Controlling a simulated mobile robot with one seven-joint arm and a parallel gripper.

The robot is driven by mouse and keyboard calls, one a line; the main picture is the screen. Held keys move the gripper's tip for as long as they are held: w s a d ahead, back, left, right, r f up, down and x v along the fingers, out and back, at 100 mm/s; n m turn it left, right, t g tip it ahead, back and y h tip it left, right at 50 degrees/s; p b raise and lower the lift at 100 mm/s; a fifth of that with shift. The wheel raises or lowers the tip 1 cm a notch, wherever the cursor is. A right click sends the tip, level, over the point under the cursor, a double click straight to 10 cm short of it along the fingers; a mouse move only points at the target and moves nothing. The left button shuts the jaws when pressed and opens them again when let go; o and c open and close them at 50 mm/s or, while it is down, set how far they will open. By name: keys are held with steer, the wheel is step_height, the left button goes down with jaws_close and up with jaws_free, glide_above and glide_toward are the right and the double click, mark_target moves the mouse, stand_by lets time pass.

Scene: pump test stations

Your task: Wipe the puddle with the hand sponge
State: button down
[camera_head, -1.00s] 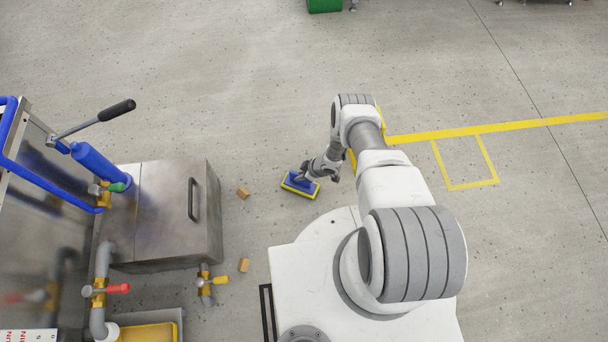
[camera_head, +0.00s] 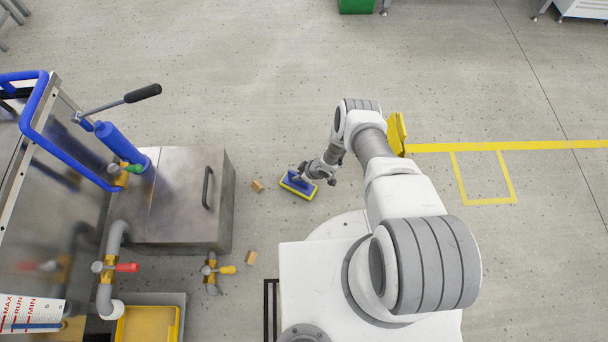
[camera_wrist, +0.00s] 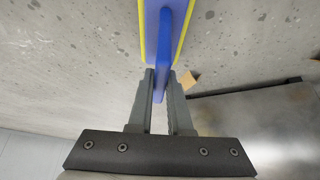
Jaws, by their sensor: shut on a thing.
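The hand sponge (camera_head: 297,187), a blue block with a yellow edge and a blue handle, is low over the floor left of my arm in the head view. My gripper (camera_head: 316,176) is shut on its handle. In the wrist view the blue handle of the sponge (camera_wrist: 165,35) runs between the two fingers of my gripper (camera_wrist: 162,85). I cannot tell whether the sponge touches the floor. No puddle can be clearly made out; the grey floor shows only small dark specks.
A metal box (camera_head: 180,195) with a handle stands left of the sponge, beside a station with pipes and valves. Two small tan blocks (camera_head: 257,186) lie nearby. A yellow object (camera_head: 397,134) stands behind my arm. A yellow tray (camera_head: 148,324) is lower left. Open floor lies ahead.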

steer(key=shift+r, duration=0.1)
steer(key=shift+r+p, duration=2.3)
steer(key=shift+r, duration=0.65)
steer(key=shift+r+p, duration=1.15)
steer(key=shift+r, duration=0.35)
steer(key=shift+w, duration=0.1)
